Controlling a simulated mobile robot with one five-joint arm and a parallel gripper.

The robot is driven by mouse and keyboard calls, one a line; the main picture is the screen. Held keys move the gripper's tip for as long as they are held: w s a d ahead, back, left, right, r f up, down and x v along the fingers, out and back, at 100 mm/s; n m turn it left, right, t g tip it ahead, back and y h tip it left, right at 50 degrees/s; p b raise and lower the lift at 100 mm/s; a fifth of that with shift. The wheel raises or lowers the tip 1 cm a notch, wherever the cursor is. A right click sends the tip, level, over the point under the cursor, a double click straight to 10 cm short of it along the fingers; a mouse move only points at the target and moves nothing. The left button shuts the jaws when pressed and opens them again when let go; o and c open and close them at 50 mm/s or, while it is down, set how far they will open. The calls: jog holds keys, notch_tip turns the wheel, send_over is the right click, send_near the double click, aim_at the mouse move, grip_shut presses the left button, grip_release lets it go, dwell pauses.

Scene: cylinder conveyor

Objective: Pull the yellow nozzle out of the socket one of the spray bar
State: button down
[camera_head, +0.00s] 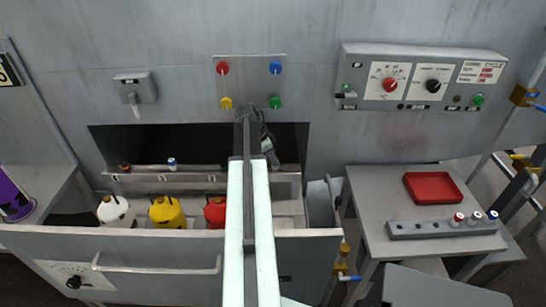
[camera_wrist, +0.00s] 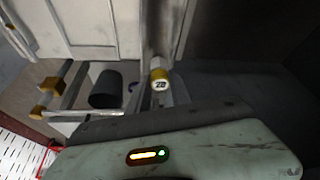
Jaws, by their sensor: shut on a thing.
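The spray bar (camera_head: 140,178) runs along the front of the dark machine opening in the head view. A brown-topped nozzle (camera_head: 125,167) and a blue-topped nozzle (camera_head: 171,162) stand upright on its left half. My arm reaches over the right part of the bar and hides some of it. My gripper (camera_head: 271,154) points down near the bar's right end. In the wrist view my gripper (camera_wrist: 160,94) is shut on the yellow nozzle (camera_wrist: 160,77), which has a white top with dark marking. I cannot tell whether the nozzle's lower end is in a socket.
White (camera_head: 115,211), yellow (camera_head: 167,212) and red (camera_head: 215,212) jugs stand behind the front panel. Coloured knobs (camera_head: 223,68) sit above the opening. On the right table are a red tray (camera_head: 433,188) and a grey rack (camera_head: 420,233) holding several capped parts.

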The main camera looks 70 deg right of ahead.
jog(key=shift+w+r, duration=0.1)
jog(key=shift+r, duration=0.05)
jog(key=shift+r+p, duration=0.45)
jog(key=shift+p, duration=0.15)
jog(key=shift+r, duration=0.15)
jog(key=shift+r+p, duration=0.4)
jog(key=shift+p, duration=0.15)
jog(key=shift+r+p, duration=3.05)
notch_tip(320, 180, up, 2)
jog(key=shift+r+p, duration=0.2)
jog(key=shift+p, duration=1)
